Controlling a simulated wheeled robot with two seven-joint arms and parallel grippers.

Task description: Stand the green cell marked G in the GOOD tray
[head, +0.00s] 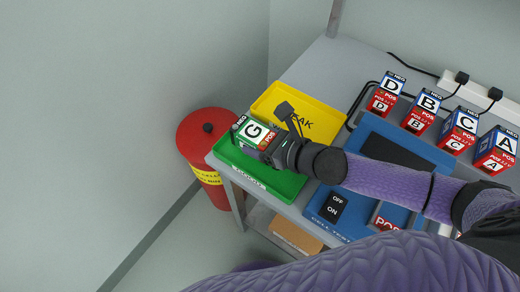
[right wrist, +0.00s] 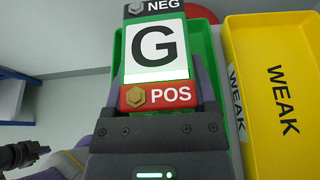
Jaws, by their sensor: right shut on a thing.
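The green cell marked G (head: 254,133) is in my right gripper (head: 276,148), over the green tray (head: 285,187) in the head view. In the right wrist view the cell (right wrist: 157,45) shows its white G face, with the NEG end away from the gripper and the red POS end close to it. My right gripper (right wrist: 158,110) is shut on the cell. The green tray (right wrist: 208,45) shows behind it; whether the cell touches the tray floor is hidden. The tray's front label is too small to read surely.
The yellow WEAK tray (head: 322,122) adjoins the green tray. A blue cell-test board (head: 348,222) lies to the right, under my right arm. Cells D (head: 387,94), B (head: 424,111), C (head: 459,129) and A (head: 498,149) stand at the back. A red bin (head: 208,140) stands beyond the table edge.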

